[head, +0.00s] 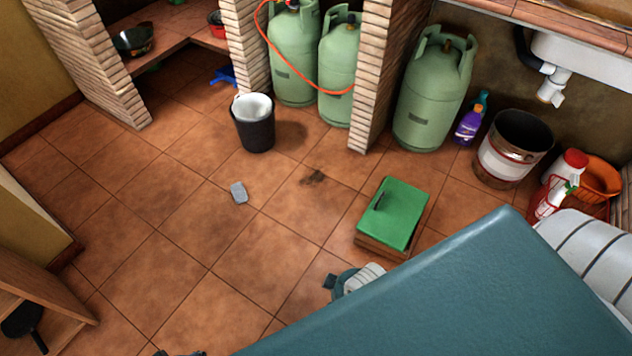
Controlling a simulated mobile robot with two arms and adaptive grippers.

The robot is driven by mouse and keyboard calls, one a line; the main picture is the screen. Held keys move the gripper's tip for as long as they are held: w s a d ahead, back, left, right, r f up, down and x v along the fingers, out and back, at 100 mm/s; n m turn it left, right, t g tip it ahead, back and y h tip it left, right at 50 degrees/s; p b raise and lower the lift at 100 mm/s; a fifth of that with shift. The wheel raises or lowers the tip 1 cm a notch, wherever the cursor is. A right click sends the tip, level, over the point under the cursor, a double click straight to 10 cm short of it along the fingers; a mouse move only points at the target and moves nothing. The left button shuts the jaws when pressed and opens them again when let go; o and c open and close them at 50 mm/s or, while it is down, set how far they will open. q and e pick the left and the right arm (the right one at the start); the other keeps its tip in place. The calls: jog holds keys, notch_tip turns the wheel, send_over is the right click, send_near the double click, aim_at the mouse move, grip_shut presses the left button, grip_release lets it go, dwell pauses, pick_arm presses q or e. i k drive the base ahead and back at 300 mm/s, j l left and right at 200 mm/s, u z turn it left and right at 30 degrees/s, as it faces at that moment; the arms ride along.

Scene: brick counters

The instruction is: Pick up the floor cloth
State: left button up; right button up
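A small flat blue-grey piece (239,193) lies alone on the tile floor left of the middle. It may be the floor cloth, but it is too small to tell for sure. Neither of my grippers can be made out in the head view. A thin dark shape shows at the bottom edge, left of the middle, and I cannot tell what it is. Nothing is seen touching the blue-grey piece.
A black bin (254,133) with a white liner stands behind the piece. A green-topped box (396,214) sits to the right, beyond a dark floor stain (313,178). Green gas cylinders (435,90) stand at the back. A large teal surface (470,300) blocks the lower right.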

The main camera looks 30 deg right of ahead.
aim_at(239, 192)
jog(key=i+l+u, duration=0.1)
jog(key=i, duration=0.4)
jog(key=i+l, duration=0.1)
jog(key=i, duration=0.35)
jog(key=u, duration=0.05)
